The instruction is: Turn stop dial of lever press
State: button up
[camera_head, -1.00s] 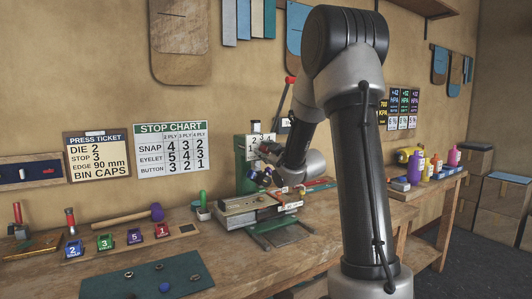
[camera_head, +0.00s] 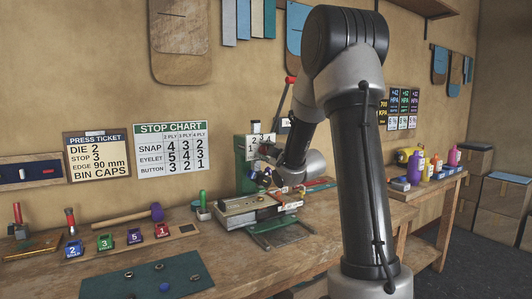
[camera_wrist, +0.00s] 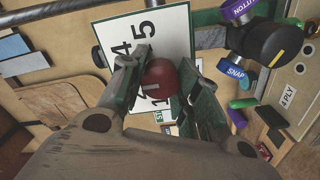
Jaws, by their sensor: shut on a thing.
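The green lever press (camera_head: 247,180) stands on the workbench, its red-tipped lever (camera_head: 289,82) raised. A white number plate (camera_head: 254,141) is on its upper front. In the wrist view the plate (camera_wrist: 170,25) shows a 4 and a 5, tilted, with other digits partly hidden. The stop dial's red knob (camera_wrist: 161,82), with a pale mark on its face, lies between my fingers. My gripper (camera_wrist: 160,76) is shut on this knob, one finger on each side. In the head view my gripper (camera_head: 266,150) is at the press front and partly covers the plate.
A press ticket (camera_head: 97,157) on the wall reads die 2, stop 3. A stop chart (camera_head: 172,147) hangs beside it. A purple-headed mallet (camera_head: 128,216) and several colored numbered blocks (camera_head: 105,242) lie left of the press.

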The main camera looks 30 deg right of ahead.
jog(key=o, duration=1.1)
jog(key=shift+c, duration=0.2)
jog(key=s, duration=0.7)
jog(key=shift+s+d, duration=0.15)
jog(key=shift+s, duration=0.1)
